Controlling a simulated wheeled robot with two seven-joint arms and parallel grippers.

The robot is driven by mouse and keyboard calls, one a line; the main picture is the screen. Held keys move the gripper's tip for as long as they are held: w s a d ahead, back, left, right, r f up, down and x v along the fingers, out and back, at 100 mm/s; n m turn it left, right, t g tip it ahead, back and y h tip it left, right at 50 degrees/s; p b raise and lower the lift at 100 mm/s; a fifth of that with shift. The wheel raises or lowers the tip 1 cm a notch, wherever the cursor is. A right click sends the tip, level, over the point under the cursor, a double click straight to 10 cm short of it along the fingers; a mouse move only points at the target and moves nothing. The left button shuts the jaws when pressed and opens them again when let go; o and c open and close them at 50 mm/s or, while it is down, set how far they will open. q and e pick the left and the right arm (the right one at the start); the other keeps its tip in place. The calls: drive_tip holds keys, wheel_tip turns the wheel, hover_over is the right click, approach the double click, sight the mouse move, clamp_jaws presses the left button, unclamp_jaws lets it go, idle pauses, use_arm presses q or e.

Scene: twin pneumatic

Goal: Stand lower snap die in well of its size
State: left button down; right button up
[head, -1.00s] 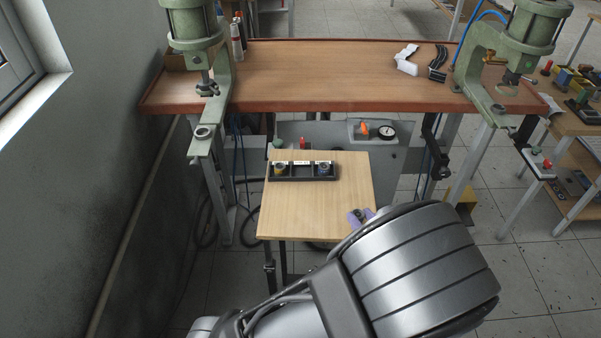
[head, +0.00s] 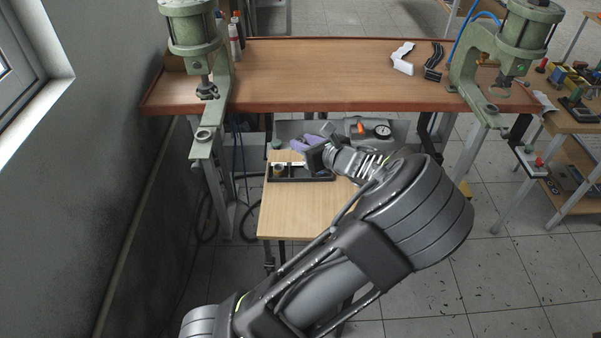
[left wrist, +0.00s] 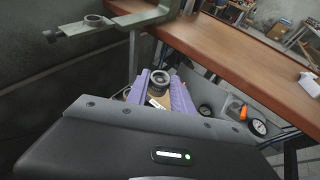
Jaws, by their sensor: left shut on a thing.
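My left gripper (head: 303,143) has purple fingers and hangs over the back edge of the black die tray (head: 305,179) on the small wooden board. It is shut on the lower snap die, a grey metal ring with a dark hole, seen between the fingertips in the left wrist view (left wrist: 159,78). In the head view the fingers hide the die. My right gripper is not in view.
Two green pneumatic presses, left (head: 192,28) and right (head: 527,35), stand on the red-edged bench (head: 320,75) behind the board. A grey panel with a dial gauge (head: 382,131) lies under the bench edge, close behind my gripper. The front of the wooden board (head: 290,220) is clear.

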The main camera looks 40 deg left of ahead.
use_arm(q)
hover_over(304, 179)
drive_tip(key=f, duration=0.5)
drive_tip(key=shift+w+a+f, duration=0.2)
drive_tip(key=shift+w+f, duration=0.15)
wheel_tip(304, 179, down, 4)
drive_tip(key=shift+r+p, duration=0.25)
drive_tip(key=shift+p, duration=0.25)
drive_tip(key=shift+f, duration=0.35)
drive_tip(key=shift+f, duration=0.1)
drive_tip(key=c, duration=1.1)
unclamp_jaws()
